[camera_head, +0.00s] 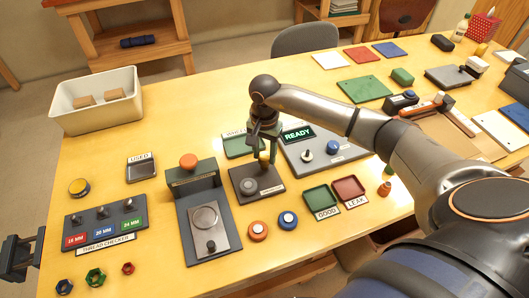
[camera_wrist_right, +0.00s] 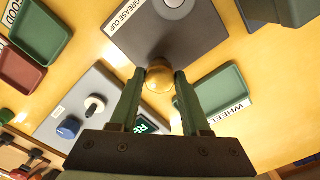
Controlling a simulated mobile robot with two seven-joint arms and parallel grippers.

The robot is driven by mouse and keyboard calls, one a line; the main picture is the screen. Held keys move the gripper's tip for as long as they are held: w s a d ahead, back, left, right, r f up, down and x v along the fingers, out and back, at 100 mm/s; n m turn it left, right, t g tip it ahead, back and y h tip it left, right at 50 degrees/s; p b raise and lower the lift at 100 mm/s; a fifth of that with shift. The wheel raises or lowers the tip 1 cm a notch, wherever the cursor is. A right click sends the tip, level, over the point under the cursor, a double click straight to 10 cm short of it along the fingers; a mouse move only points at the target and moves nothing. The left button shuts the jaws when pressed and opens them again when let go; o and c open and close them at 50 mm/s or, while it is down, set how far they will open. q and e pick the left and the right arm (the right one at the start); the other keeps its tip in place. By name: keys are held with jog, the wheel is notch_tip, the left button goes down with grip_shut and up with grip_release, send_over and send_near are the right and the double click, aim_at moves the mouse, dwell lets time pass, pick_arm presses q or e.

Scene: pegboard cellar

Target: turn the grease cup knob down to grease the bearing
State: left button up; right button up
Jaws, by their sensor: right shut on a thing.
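The grease cup is a dark plate (camera_head: 243,193) labelled GREASE CUP, with a round grey disc (camera_head: 248,185) and a small brass knob (camera_head: 264,158) at its far edge. In the right wrist view the brass knob (camera_wrist_right: 160,76) sits between the fingertips. My right gripper (camera_head: 264,150) comes down from above and is shut on the knob, one finger on each side. The knob's lower part is hidden from above. My left gripper (camera_head: 22,256) is at the left edge beside the table, its fingers apart and empty.
A green WHEEL tray (camera_head: 240,150) and a grey panel with a lit READY display (camera_head: 298,134) stand close behind the grease cup. GOOD (camera_head: 320,199) and LEAK (camera_head: 349,188) trays lie to the right. A press-like stand (camera_head: 195,180) is left, with orange and blue rings in front.

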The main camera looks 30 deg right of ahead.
grip_shut()
